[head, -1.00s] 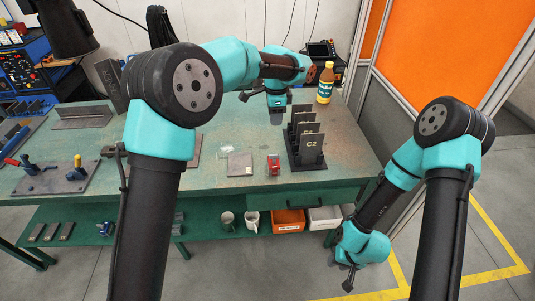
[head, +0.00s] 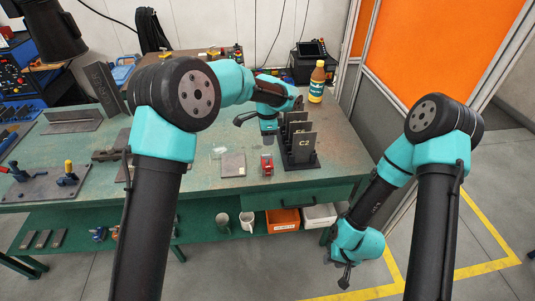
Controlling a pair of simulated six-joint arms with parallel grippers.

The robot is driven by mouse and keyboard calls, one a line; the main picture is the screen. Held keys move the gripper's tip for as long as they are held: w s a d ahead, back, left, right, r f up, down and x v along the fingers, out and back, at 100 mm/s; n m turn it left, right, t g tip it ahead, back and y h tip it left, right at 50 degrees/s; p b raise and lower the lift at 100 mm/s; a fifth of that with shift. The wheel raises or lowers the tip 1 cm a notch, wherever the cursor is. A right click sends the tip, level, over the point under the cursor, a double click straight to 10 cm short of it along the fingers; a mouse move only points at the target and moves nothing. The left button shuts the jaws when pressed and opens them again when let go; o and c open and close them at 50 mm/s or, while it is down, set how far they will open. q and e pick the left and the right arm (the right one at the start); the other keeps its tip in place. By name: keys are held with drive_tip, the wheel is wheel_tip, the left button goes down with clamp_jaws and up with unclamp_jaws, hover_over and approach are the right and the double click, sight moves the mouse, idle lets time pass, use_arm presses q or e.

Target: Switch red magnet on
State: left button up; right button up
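The red magnet (head: 267,166) is a small red block on the green table, left of the dark plate rack and right of a grey square plate. The position of its switch is too small to make out. My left gripper (head: 268,133) is behind the magnet, apart from it, beside the rack's back end. Its fingers are small and partly hidden, so their opening is unclear. My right gripper (head: 346,281) hangs low off the table's right front, far from the magnet; its opening is also unclear.
The rack (head: 300,143) with upright dark plates stands close right of the magnet. The grey plate (head: 233,164) lies to its left. A bottle (head: 317,82) stands at the back right. The green table (head: 215,198) is clear in front of the magnet.

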sight(267, 159)
use_arm(q)
wheel_tip(267, 159, down, 9)
drive_tip(key=shift+r, duration=0.1)
idle(0.4)
clamp_jaws()
